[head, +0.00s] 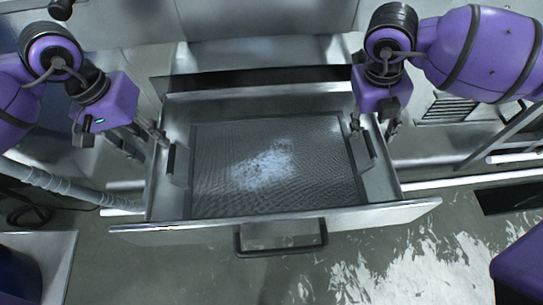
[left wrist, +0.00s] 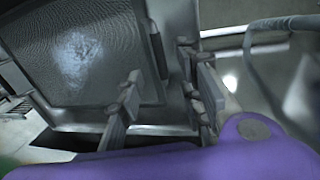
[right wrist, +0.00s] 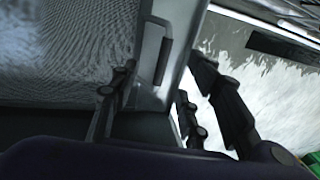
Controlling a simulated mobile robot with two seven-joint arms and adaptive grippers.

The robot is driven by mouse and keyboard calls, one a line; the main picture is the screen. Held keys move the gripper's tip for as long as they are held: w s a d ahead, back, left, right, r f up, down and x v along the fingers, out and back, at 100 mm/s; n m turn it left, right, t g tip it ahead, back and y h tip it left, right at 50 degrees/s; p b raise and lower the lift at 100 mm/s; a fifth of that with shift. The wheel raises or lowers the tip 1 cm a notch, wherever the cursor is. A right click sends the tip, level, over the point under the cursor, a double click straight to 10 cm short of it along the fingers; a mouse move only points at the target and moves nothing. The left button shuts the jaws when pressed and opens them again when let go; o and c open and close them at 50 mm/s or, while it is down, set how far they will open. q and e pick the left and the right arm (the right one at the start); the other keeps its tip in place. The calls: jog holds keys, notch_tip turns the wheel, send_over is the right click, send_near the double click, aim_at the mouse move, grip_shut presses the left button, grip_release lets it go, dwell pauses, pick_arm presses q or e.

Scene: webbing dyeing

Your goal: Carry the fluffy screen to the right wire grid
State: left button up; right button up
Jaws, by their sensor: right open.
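The fluffy screen (head: 325,175) is a dark mesh panel with a pale fuzzy patch in its middle. It lies flat in an open metal drawer (head: 415,207), with an upright grip plate at its left (head: 178,163) and right (head: 363,150) sides. My left gripper (head: 143,143) is open and empty above the left plate; the left wrist view shows its fingers (left wrist: 165,92) apart near that plate (left wrist: 158,55). My right gripper (head: 374,128) is open above the right plate; in the right wrist view its fingers (right wrist: 158,80) are on either side of that plate (right wrist: 163,60), apparently without touching.
The drawer's front handle (head: 281,250) sticks out toward me. A slatted grille (head: 448,110) is at the right; I cannot tell whether it is the right wire grid. A ribbed hose (head: 65,185) runs along the left. The floor (head: 400,265) in front looks wet and clear.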

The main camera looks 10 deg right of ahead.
aim_at(169, 158)
pick_arm(q)
jog(key=f, duration=0.2)
jog(key=d+f, duration=0.1)
jog(key=f, duration=0.4)
jog(key=shift+w+d+f, duration=0.1)
jog(key=shift+d+f, duration=0.15)
jog(key=shift+f, duration=0.1)
pick_arm(e)
jog(key=f, duration=0.2)
jog(key=d+f, duration=0.1)
jog(key=f, duration=0.4)
jog(key=shift+w+d+f, duration=0.1)
jog(key=shift+d+f, duration=0.15)
jog(key=shift+f, duration=0.1)
pick_arm(q)
jog(key=c, duration=0.8)
pick_arm(e)
jog(key=c, duration=0.7)
pick_arm(q)
grip_shut()
pick_arm(e)
jog(key=shift+d, duration=0.1)
grip_shut()
pick_arm(q)
jog(key=shift+a, duration=0.15)
pick_arm(e)
jog(key=shift+d, duration=0.15)
